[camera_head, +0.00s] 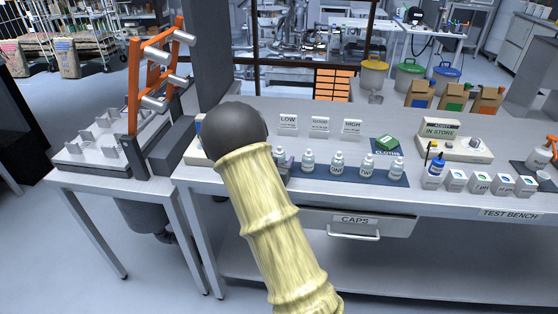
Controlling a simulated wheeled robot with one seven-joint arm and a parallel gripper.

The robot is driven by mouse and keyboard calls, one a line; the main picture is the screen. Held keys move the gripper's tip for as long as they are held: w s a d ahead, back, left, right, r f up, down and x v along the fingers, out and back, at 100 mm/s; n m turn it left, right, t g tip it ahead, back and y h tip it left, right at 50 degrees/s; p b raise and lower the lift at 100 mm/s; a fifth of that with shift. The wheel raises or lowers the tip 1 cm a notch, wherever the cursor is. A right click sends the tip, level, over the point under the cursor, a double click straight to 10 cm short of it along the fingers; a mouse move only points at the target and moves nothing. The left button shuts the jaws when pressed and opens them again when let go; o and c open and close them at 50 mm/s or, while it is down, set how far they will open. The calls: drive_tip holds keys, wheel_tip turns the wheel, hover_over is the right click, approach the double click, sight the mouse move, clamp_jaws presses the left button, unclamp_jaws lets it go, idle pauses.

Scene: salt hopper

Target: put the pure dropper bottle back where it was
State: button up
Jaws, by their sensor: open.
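Several small white dropper bottles with pale caps stand upright in a row on a dark blue mat (325,178) on the test bench. One bottle (308,161) is left in the row, others stand at the middle (337,164), right of middle (366,167) and far right (397,169). Their labels are too small to read surely, so I cannot tell which is the pure one. A small dark grey piece that looks like part of my gripper (281,157) shows at the left end of the mat, beside the row. The rest of it is hidden behind my arm.
Cards marked LOW, GOOD and HIGH (320,127) stand behind the row. A green block (387,143) lies on a cloth mat. A meter (453,143), a blue bottle (435,171) and small boxes (480,182) stand right. The CAPS drawer (355,224) is below.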

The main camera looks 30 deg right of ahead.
drive_tip(key=shift+r, duration=0.15)
drive_tip(key=v, duration=1.2)
drive_tip(key=shift+b, duration=0.35)
drive_tip(key=s+a+f+n+g+y, duration=0.3)
drive_tip(key=s+a+n+y, duration=0.15)
drive_tip(key=a+y, duration=0.45)
drive_tip(key=s+n+g+y, duration=0.2)
drive_tip(key=s+n+g, duration=0.2)
drive_tip(key=s, duration=1)
drive_tip(key=shift+s+a+r+g, duration=0.2)
drive_tip(key=shift+r+g, duration=0.15)
drive_tip(key=shift+g, duration=0.55)
